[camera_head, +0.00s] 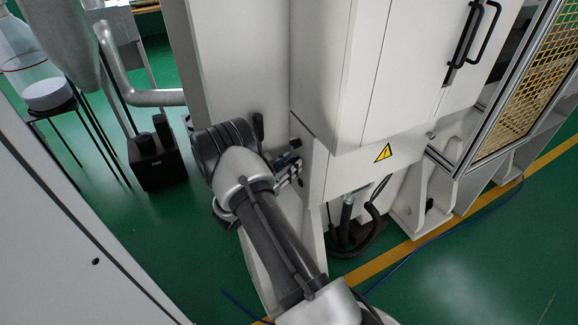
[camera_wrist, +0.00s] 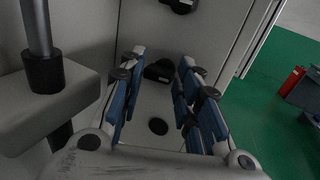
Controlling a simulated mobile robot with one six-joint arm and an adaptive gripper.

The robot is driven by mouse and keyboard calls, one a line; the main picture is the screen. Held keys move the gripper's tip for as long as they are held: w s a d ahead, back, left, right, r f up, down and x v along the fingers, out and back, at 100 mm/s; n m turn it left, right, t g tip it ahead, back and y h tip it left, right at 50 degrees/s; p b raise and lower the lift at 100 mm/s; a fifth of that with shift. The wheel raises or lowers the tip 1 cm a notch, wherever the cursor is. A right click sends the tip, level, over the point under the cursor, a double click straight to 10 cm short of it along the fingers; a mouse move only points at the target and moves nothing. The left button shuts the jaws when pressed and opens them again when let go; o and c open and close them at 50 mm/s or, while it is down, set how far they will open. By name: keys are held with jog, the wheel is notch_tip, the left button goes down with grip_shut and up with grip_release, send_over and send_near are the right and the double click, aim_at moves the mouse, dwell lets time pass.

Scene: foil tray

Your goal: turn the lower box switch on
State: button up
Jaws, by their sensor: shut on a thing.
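In the wrist view the lower box switch, a black knob (camera_wrist: 158,71), sits on a pale grey panel between the tips of my gripper (camera_wrist: 160,66). The blue-padded fingers are closed in on it from both sides. Which way the knob is turned is hard to tell. A second black switch (camera_wrist: 181,5) is further up the panel, cut by the top edge. In the head view my gripper (camera_head: 289,172) is at the side of the grey machine box, mostly hidden behind my arm, and the knob cannot be made out clearly there.
A dark round spot (camera_wrist: 158,126) lies on the panel nearer the wrist. A metal rod in a black collar (camera_wrist: 43,72) stands close on the left. In the head view, the white cabinet (camera_head: 400,75) overhangs on the right, with black hoses (camera_head: 347,225) below it.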

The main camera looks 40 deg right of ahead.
jog(key=shift+f+m+h+b, duration=0.15)
jog(key=shift+m+h+b, duration=0.15)
jog(key=shift+m+b, duration=0.55)
jog(key=o, duration=0.8)
jog(key=shift+a, duration=0.15)
jog(key=a, duration=0.4)
jog(key=s+a, duration=0.1)
jog(key=a, duration=0.2)
jog(key=s+a, duration=0.1)
jog(key=a, duration=0.3)
jog(key=shift+a+f, duration=0.25)
jog(key=shift+a, duration=0.05)
